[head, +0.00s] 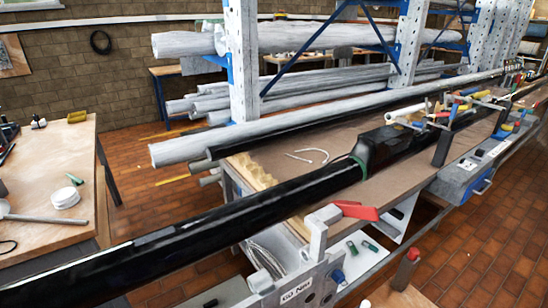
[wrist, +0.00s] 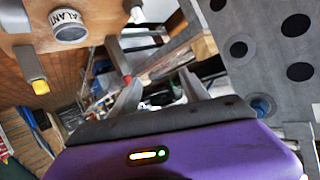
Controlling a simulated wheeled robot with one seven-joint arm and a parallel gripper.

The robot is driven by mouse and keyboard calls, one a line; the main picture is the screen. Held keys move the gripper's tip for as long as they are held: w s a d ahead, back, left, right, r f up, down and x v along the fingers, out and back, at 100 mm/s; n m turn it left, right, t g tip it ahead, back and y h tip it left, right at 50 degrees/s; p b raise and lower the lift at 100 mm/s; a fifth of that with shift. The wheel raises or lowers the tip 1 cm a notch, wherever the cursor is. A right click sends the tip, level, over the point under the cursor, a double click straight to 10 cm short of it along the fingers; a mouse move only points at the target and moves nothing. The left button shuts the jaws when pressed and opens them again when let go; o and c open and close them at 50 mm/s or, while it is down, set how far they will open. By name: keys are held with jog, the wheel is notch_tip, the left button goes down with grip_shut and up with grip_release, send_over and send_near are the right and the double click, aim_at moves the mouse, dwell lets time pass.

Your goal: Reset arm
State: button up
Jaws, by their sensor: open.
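My gripper (wrist: 161,88) shows in the wrist view, with a purple housing and two grey fingers spread apart. It is open, and I see nothing held between the fingers. I cannot make out the gripper in the head view. A long black mast (head: 210,222) runs diagonally across the head view, from bottom left to upper right. A thicker black fitting (head: 378,147) with a green band sits on it. A grey plate with dark round holes (wrist: 265,40) is at the right of the wrist view, to the side of the fingers.
A grey clamp with a red handle (head: 355,210) stands by the mast. Left is a wooden bench (head: 62,150) with small items. A rack (head: 243,60) holds long grey tubes behind. A sealant can (wrist: 70,30) is in the wrist view. Tiled floor (head: 480,255) shows at lower right.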

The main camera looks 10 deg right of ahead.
jog(key=s+a+r+n+y, duration=0.1)
jog(key=s+a, duration=0.3)
jog(key=s, duration=0.4)
jog(key=s+a+r+n+t+y, duration=0.1)
jog(key=s+a+r+n+y, duration=0.1)
jog(key=s, duration=0.6)
jog(key=s+a+r+n+t+y, duration=0.1)
jog(key=s+a+r+n, duration=0.2)
jog(key=s+a+r, duration=0.2)
jog(key=s+a, duration=0.1)
jog(key=s, duration=0.2)
jog(key=shift+a+y, duration=0.3)
jog(key=shift+a, duration=0.05)
jog(key=shift+s, duration=0.1)
